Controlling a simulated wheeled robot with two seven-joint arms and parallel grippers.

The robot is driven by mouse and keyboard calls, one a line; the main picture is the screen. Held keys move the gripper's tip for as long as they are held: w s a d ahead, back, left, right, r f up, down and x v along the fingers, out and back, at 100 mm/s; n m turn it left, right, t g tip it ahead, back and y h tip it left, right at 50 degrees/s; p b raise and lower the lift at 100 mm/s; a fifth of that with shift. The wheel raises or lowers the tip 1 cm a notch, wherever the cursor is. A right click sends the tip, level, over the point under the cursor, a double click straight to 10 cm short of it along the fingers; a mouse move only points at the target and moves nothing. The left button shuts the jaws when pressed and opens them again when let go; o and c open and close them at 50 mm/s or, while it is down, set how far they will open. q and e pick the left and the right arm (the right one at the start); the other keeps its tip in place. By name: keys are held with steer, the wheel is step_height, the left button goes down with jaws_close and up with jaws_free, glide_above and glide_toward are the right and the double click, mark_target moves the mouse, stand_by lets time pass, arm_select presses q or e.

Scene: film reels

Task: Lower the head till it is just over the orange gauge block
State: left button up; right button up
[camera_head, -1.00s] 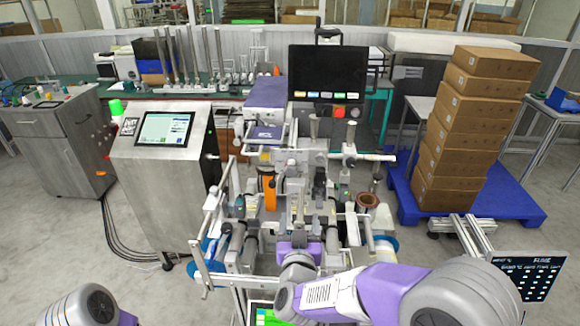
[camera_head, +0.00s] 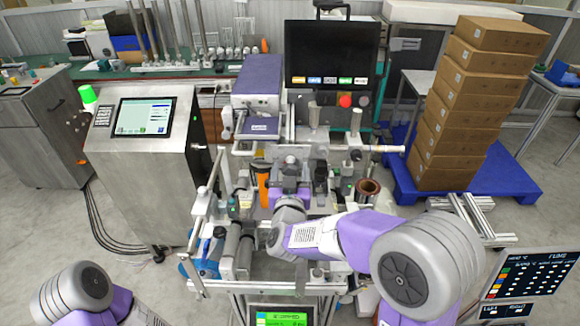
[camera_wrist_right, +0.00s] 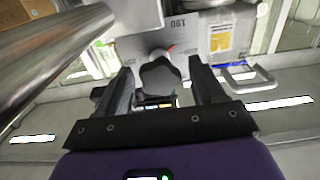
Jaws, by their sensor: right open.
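My right gripper (camera_head: 290,172) is over the middle of the machine in the head view, partly hidden by its own wrist. In the right wrist view its two dark fingers (camera_wrist_right: 160,88) are open, one on each side of a dark star-shaped knob (camera_wrist_right: 160,76). I cannot tell whether they touch it. Behind the knob is a grey plate (camera_wrist_right: 195,40) marked 190, with a yellow label; it may be part of the head. An upright orange piece (camera_head: 263,188), perhaps the gauge block, is just left of the gripper. The gap between head and block is not visible. My left gripper is out of view.
A steel cabinet with a screen (camera_head: 143,165) stands left of the machine. A black monitor (camera_head: 331,55) rises behind it. A copper-coloured roll (camera_head: 368,188) and posts are close to my right arm. Stacked boxes (camera_head: 465,110) stand on a blue pallet at right.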

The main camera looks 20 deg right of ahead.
steer(key=shift+x, duration=0.85)
steer(key=c, duration=1)
steer(key=shift+f+m+b, duration=0.15)
steer(key=shift+m+b, duration=1.55)
steer(key=shift+b, duration=0.2)
steer(key=shift+c, duration=0.2)
steer(key=shift+m+b, duration=1.2)
steer(key=shift+m, duration=0.3)
steer(key=o, duration=1)
steer(key=shift+o, duration=0.2)
